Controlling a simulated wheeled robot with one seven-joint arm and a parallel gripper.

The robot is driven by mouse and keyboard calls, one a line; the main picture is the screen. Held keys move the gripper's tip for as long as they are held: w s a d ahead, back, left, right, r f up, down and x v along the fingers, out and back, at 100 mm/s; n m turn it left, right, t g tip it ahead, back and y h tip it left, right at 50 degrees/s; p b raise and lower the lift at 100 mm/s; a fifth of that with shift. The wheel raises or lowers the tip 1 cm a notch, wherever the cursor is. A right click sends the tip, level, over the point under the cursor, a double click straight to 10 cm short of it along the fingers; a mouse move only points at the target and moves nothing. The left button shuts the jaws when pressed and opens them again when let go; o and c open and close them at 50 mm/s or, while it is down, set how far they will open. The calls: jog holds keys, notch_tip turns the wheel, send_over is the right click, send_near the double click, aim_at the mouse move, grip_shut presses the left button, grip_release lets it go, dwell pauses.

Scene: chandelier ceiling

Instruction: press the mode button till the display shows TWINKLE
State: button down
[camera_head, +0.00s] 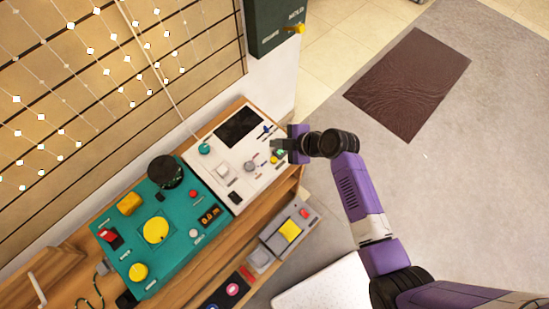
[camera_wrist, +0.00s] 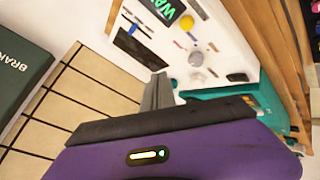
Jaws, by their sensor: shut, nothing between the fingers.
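The white control panel (camera_head: 232,180) stands on the wooden bench, with a large dark screen at its back. In the wrist view a small black display (camera_wrist: 167,8) shows green letters starting "WA"; the rest is cut off by the frame edge. A yellow button (camera_wrist: 187,22) and a grey round knob (camera_wrist: 197,59) sit near it; I cannot read which control is labelled mode. My gripper (camera_head: 279,145) is shut and empty over the panel's right end. Its fingertips (camera_wrist: 158,90) also show in the wrist view, and touch with the panel cannot be told.
A teal panel (camera_head: 178,205) with yellow, red and black controls stands left of the white panel. A dark green box (camera_head: 273,25) with a yellow lever is on the wall behind. A grey box with a yellow button (camera_head: 289,231) sits on the lower shelf. Open floor lies right.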

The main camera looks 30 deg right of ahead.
jog(key=shift+f, duration=0.1)
jog(key=b, duration=0.5)
send_over(276, 161)
notch_tip(276, 161, down, 8)
jog(key=shift+r, duration=0.25)
jog(key=shift+f+b, duration=0.6)
jog(key=shift+b, duration=0.25)
jog(key=shift+f, duration=0.1)
dwell(0.9)
jog(key=shift+f+b, duration=0.3)
jog(key=shift+b, duration=0.3)
jog(key=shift+f+b, duration=0.5)
jog(key=shift+b, duration=0.05)
dwell(0.6)
jog(key=shift+r, duration=0.15)
dwell(0.3)
jog(key=shift+r+p, duration=0.6)
jog(key=shift+r, duration=0.2)
